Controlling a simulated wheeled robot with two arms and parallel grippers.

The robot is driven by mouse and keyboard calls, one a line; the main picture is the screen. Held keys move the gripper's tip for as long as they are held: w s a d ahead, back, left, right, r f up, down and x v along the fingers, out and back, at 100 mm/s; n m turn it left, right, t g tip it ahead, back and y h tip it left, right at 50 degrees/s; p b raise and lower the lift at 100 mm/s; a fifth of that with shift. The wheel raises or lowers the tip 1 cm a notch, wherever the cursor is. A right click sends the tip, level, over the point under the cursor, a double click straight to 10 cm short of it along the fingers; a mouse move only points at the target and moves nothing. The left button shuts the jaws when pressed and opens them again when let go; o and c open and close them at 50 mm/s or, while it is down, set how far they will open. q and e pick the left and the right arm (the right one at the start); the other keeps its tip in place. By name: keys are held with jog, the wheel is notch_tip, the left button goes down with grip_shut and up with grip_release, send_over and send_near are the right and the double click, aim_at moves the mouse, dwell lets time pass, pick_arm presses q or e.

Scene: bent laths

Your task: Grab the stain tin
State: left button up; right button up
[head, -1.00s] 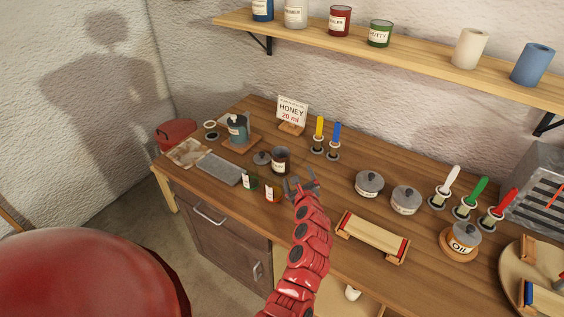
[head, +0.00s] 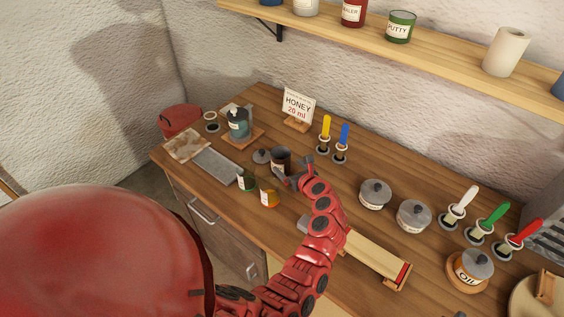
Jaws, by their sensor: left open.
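The stain tin appears to be the dark, open-topped tin (head: 279,158) near the middle of the bench in the head view; its label is partly covered and I cannot read it. A grey lid (head: 262,156) lies just left of it. My left gripper (head: 293,171) is open at the tin's front right side, with its fingers close to the wall. I cannot tell whether they touch it or reach around it. My right gripper is not in view.
Two small glass jars, one green-labelled (head: 246,180) and one orange-labelled (head: 269,194), stand front left of the tin. A honey sign (head: 298,105) and brushes (head: 326,130) stand behind. Lidded pots (head: 375,194) are to the right.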

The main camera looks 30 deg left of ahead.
aim_at(285, 168)
pick_arm(q)
notch_tip(285, 168, down, 2)
jog(key=shift+f, duration=0.1)
jog(key=x, duration=0.2)
jog(key=shift+w+a+f, duration=0.15)
jog(key=shift+w+a, duration=0.05)
jog(key=shift+x, duration=2.55)
jog(key=shift+c, duration=0.2)
jog(key=c, duration=1.2)
